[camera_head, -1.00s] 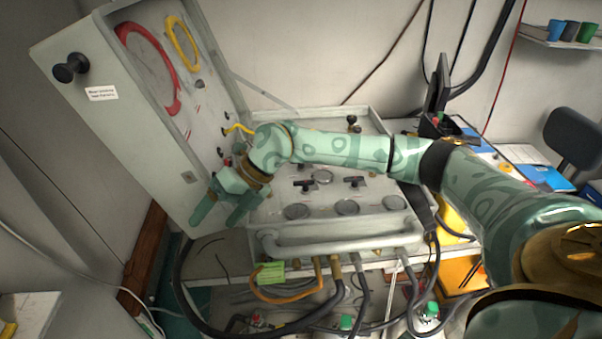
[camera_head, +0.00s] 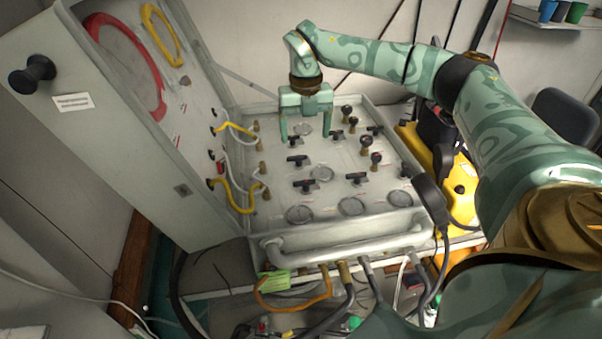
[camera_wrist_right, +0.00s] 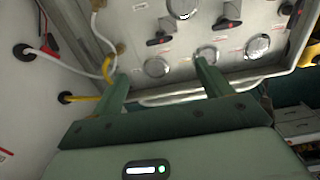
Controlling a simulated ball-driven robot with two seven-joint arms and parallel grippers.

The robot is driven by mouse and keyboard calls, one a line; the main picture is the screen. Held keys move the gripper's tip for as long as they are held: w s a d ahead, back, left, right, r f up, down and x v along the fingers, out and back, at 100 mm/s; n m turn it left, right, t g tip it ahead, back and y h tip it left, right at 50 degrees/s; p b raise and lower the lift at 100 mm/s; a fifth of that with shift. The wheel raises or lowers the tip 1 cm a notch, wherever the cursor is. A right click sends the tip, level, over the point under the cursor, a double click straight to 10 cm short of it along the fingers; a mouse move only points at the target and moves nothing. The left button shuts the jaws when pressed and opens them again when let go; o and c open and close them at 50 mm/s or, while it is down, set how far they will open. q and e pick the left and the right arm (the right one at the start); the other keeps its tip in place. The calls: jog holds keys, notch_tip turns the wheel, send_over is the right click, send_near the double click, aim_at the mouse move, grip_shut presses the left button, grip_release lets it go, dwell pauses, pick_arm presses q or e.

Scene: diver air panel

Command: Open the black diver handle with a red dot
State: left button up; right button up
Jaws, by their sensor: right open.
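The diver air panel (camera_head: 275,180) lies in an open case, with several black T-shaped handles on it. One handle (camera_head: 297,160) is just below my right gripper. Others are a lower-left handle (camera_head: 306,186), a lower-middle handle (camera_head: 356,178) and an upper handle (camera_head: 333,135). In the wrist view, handles show at left (camera_wrist_right: 159,39) and middle (camera_wrist_right: 228,22), with small red marks. My right gripper (camera_head: 305,137) is open and empty, fingers pointing down over the panel's back part. My left gripper is out of view.
Round gauges (camera_head: 351,206) line the panel's front. Black knobs (camera_head: 365,143) on brass stems stand at its right. The raised lid (camera_head: 140,130) stands at left, with yellow and white hoses (camera_head: 232,196) beside it. A thick grey rail (camera_head: 340,238) crosses the front.

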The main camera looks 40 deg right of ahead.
send_over(304, 181)
notch_tip(304, 181, down, 5)
notch_tip(304, 181, down, 9)
jog(key=shift+d+f+b, duration=0.1)
jog(key=shift+f+b, duration=0.1)
jog(key=shift+b, duration=0.5)
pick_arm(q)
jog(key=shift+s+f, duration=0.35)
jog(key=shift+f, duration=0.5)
pick_arm(e)
jog(key=c, duration=1)
